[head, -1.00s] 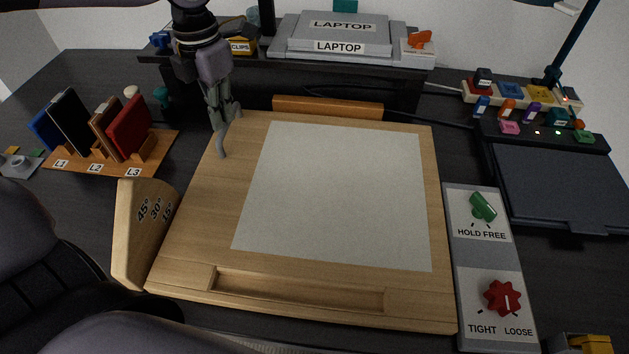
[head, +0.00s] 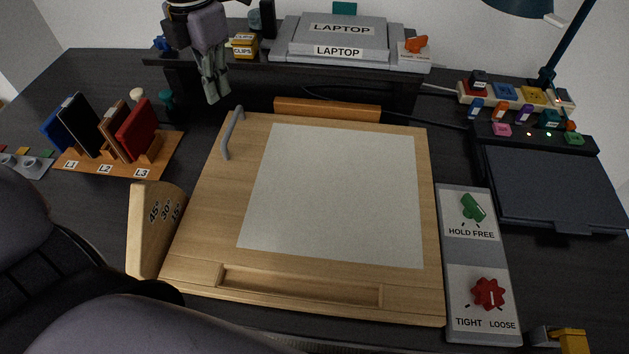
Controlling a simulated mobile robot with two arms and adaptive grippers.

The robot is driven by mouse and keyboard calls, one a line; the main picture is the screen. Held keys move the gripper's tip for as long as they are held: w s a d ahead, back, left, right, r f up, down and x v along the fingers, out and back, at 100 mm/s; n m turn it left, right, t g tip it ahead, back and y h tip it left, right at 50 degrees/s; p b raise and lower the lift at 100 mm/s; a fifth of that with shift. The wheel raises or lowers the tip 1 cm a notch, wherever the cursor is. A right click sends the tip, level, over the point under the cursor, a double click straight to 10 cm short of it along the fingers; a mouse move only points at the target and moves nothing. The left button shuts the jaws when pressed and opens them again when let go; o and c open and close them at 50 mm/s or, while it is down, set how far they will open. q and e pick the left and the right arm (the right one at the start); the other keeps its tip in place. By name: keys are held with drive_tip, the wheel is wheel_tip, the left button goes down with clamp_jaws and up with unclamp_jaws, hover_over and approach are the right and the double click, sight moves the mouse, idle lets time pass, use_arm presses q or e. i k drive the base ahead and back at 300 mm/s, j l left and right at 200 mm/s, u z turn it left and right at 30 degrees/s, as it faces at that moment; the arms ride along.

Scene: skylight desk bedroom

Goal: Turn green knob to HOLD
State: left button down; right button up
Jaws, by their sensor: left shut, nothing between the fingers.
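The green knob (head: 473,207) is on the upper part of a grey panel (head: 479,254), right of the wooden drawing board. HOLD is printed at left below it and FREE at right. The knob's bar slants from upper left to lower right, its lower end near the FREE tick. My left gripper (head: 213,100) is shut and empty, above the desk behind the board's far left corner, far from the knob. My right gripper does not show.
The drawing board (head: 205,225) bears a white sheet and a grey handle (head: 231,134). A red TIGHT/LOOSE knob (head: 488,293) is below the green one. A dark flat case (head: 550,190) lies right of the panel. A laptop (head: 330,38) stands at the back.

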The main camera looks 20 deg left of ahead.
sight(473, 210)
drive_tip(key=k, duration=2)
